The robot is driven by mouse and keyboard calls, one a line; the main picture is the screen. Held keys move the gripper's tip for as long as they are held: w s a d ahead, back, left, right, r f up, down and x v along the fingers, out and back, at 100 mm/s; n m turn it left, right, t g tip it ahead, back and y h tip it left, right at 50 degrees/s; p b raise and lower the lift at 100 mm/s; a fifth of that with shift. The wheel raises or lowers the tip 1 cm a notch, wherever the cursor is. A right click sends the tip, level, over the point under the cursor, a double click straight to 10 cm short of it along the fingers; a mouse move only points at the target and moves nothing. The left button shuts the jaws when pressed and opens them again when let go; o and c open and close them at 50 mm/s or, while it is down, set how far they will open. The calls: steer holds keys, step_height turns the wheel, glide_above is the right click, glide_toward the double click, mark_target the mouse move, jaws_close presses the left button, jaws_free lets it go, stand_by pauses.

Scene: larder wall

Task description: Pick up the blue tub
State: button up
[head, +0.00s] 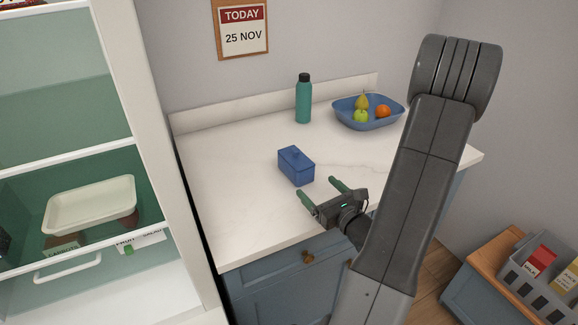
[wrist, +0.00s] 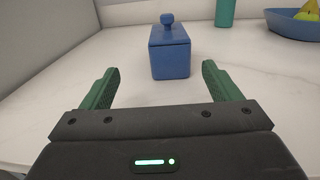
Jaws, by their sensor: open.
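The fingers (wrist: 158,78) do not touch the tub. The whole lid and front face of the tub show in the wrist view.
A teal bottle (head: 303,101) and a blue fruit bowl (head: 350,121) stand at the back of the counter. An open fridge (head: 155,160) with a white tray (head: 92,205) is at left. A grey crate (head: 519,286) sits low at right. The counter around the tub is clear.

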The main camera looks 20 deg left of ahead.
mark_target(298, 159)
steer(key=x, duration=0.4)
steer(key=p+x, duration=0.1)
steer(key=x, duration=0.2)
steer(key=shift+w+a+r, duration=0.1)
steer(key=shift+w+r, duration=0.05)
steer(key=shift+w, duration=0.35)
steer(key=shift+w+d+r+p+x, duration=0.15)
steer(key=shift+p+x, duration=0.5)
steer(key=shift+x, duration=0.7)
steer(key=shift+w+d+r+p+x, duration=0.15)
steer(key=shift+p+x, duration=0.45)
steer(key=shift+x, duration=0.8)
steer(key=shift+s, duration=0.1)
steer(key=shift+c, duration=0.4)
steer(key=c, duration=1.1)
steer(key=shift+c, duration=0.7)
steer(key=shift+r, duration=0.15)
